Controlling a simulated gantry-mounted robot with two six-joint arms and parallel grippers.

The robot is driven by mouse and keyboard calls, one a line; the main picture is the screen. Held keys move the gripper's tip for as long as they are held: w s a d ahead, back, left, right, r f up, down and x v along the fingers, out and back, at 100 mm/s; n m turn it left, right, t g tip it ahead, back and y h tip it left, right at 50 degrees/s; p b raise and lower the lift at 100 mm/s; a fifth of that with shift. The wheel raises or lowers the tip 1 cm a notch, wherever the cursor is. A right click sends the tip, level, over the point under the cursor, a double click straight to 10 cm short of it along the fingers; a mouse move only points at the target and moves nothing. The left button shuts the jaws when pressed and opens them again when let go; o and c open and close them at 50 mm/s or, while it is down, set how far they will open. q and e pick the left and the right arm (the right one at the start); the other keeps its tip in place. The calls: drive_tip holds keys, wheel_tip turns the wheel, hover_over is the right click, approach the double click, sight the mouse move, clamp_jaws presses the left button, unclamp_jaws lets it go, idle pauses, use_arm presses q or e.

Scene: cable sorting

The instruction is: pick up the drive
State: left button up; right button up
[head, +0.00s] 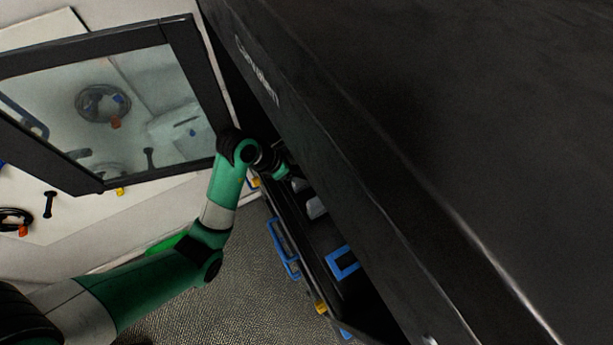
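My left arm comes in from the lower left and its wrist reaches into the dark opening of the black cabinet (400,130). Two small grey pieces beyond the wrist look like the fingers of my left gripper (308,196). They are small and in shadow, partly behind the cabinet's edge, so I cannot tell if they are open or shut, or if they hold anything. I cannot make out a drive for certain. My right gripper is not in view.
A framed glass door (185,60) stands open at the left, close to my forearm. A blue handle (283,250) and a yellow latch (320,307) line the cabinet front. A coiled cable (14,219) and a black dumbbell-shaped piece (49,204) are at far left.

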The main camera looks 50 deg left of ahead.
use_arm(q)
drive_tip(key=shift+d+p+x, duration=0.15)
drive_tip(key=shift+p+x, duration=0.05)
drive_tip(key=shift+x, duration=1.3)
drive_tip(key=shift+d+p+x, duration=0.15)
drive_tip(key=shift+x, duration=1.35)
drive_tip(key=shift+r, duration=0.1)
clamp_jaws()
